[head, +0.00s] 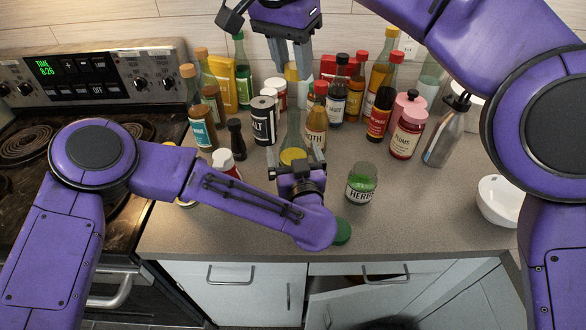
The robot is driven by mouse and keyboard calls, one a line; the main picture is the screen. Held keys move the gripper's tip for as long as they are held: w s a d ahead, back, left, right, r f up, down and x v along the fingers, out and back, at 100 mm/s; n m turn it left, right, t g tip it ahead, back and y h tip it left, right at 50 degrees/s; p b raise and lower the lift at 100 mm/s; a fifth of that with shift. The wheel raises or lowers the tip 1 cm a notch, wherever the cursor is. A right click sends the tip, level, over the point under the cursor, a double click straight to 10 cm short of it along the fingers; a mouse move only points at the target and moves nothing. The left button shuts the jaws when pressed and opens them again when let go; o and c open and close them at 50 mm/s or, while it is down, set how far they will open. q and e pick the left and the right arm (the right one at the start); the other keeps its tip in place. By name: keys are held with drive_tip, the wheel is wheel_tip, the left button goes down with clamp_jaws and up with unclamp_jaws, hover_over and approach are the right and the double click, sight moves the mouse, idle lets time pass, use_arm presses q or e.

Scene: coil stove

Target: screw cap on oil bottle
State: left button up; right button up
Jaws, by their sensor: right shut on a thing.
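The oil bottle (292,128) is a tall clear greenish glass bottle standing upright on the counter, with a yellow patch (292,156) low on it. My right gripper (290,62) comes down from the top and is shut on a yellow cap (291,73) above the bottle's neck. I cannot tell whether the cap touches the neck. My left gripper (297,168) is low in front of the bottle, pointing away from me at its lower part. Its fingers are small and dark, and I cannot tell whether they close on the glass. The bottle's base is hidden behind it.
Several bottles and jars crowd the back of the counter (420,215), close around the oil bottle. A herbs jar (362,184) and a green lid (342,231) are near the front. A white bowl (497,200) is at right. The coil stove (60,120) is at left.

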sight(293, 110)
use_arm(q)
drive_tip(key=shift+w+a, duration=0.1)
drive_tip(key=shift+w, duration=0.25)
use_arm(e)
drive_tip(key=shift+s, duration=0.1)
use_arm(q)
drive_tip(key=c, duration=1.5)
use_arm(e)
drive_tip(key=shift+s+a+f, duration=0.1)
drive_tip(key=shift+f, duration=1.15)
drive_tip(key=shift+s+f, duration=0.1)
drive_tip(key=shift+f, duration=1.1)
drive_tip(key=shift+f, duration=0.9)
drive_tip(key=shift+f, duration=0.5)
